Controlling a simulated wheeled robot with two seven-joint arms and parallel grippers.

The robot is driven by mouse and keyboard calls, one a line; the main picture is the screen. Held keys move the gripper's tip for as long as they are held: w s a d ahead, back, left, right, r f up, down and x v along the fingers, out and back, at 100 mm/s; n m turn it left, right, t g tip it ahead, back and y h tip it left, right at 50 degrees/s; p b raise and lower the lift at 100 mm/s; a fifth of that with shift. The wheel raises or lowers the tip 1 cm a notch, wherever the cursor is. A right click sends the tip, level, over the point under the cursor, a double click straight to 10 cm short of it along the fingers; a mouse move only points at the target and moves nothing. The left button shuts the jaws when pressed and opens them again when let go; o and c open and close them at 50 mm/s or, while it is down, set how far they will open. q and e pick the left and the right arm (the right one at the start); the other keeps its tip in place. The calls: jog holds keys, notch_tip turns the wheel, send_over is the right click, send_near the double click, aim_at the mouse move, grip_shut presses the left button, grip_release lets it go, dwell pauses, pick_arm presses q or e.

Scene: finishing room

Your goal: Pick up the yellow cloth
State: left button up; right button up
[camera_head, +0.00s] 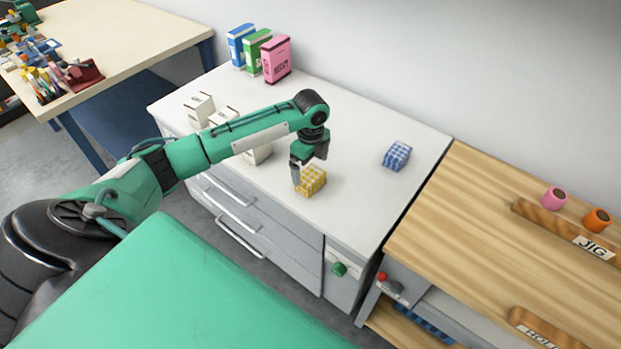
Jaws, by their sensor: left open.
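The yellow cloth (312,181) is a small checked yellow-and-white bundle on the white cabinet top, near its front edge. My left gripper (301,177) points down right at the cloth, its fingers at the cloth's upper left side. It is open. The near finger covers part of the cloth's left side, and I cannot tell whether the fingers touch it. My right gripper is not in view.
A blue checked cloth (397,156) lies to the right on the cabinet top (350,130). Blue, green and pink boxes (276,59) stand at the back. Small white boxes (199,109) stand left, partly behind my arm. A wooden bench (480,220) adjoins at right.

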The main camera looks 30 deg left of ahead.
aim_at(310, 174)
pick_arm(q)
jog(key=shift+f, duration=0.7)
jog(key=f, duration=0.2)
jog(key=f+p, duration=0.1)
jog(key=f, duration=0.1)
jog(key=shift+w+a+f, duration=0.1)
jog(key=shift+w, duration=0.1)
jog(key=shift+f+p, duration=0.3)
jog(key=shift+f, duration=0.25)
jog(key=c, duration=0.9)
